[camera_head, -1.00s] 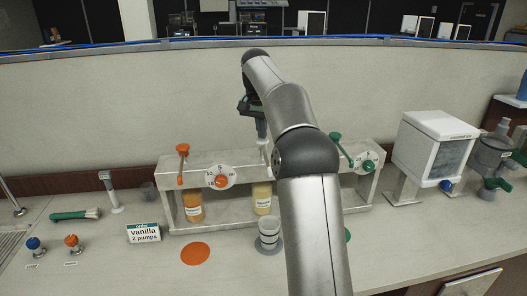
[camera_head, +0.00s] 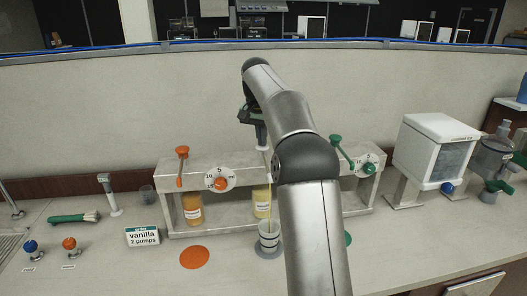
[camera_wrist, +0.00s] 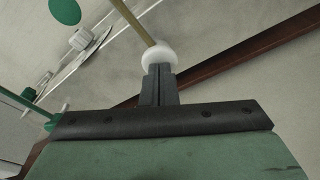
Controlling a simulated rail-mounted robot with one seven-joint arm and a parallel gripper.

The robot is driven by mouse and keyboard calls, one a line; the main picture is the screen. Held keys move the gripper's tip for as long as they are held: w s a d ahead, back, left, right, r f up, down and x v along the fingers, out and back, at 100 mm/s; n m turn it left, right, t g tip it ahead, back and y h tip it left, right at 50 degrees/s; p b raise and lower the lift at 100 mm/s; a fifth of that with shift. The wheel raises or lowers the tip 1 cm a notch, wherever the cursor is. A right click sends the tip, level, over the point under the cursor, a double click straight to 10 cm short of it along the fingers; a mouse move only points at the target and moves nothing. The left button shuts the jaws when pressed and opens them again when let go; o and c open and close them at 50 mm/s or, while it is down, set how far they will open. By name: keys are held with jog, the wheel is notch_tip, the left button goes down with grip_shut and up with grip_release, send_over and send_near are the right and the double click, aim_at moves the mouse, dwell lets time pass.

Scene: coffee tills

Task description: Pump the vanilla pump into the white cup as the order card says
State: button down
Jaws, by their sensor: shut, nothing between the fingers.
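The order card (camera_head: 143,236) reads "vanilla 2 pumps". The vanilla bottle (camera_head: 262,203), pale yellow, hangs under the middle of the pump rack. The white cup (camera_head: 268,229) stands upright on a grey round spot in front of it. A thin pale line shows above the cup, perhaps a stream. My gripper (camera_head: 263,148) is shut and empty, pointing down above the rack. In the wrist view its fingertips (camera_wrist: 160,70) are at the white knob (camera_wrist: 160,56) of the vanilla pump's lever, seemingly touching it. My arm hides part of the rack.
An orange-handled pump (camera_head: 182,153) stands left and a green-handled one (camera_head: 337,141) right, each beside a dial. An orange spot (camera_head: 194,257) lies on the counter. A white dispenser (camera_head: 435,150) stands at the right.

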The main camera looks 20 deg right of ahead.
jog(key=shift+r+p, duration=2.3)
jog(key=shift+p, duration=0.15)
jog(key=shift+f, duration=0.2)
jog(key=shift+f+b, duration=1.65)
jog(key=shift+f, duration=0.7)
jog(key=shift+r, duration=0.15)
jog(key=shift+r+p, duration=2.35)
jog(key=shift+p, duration=0.25)
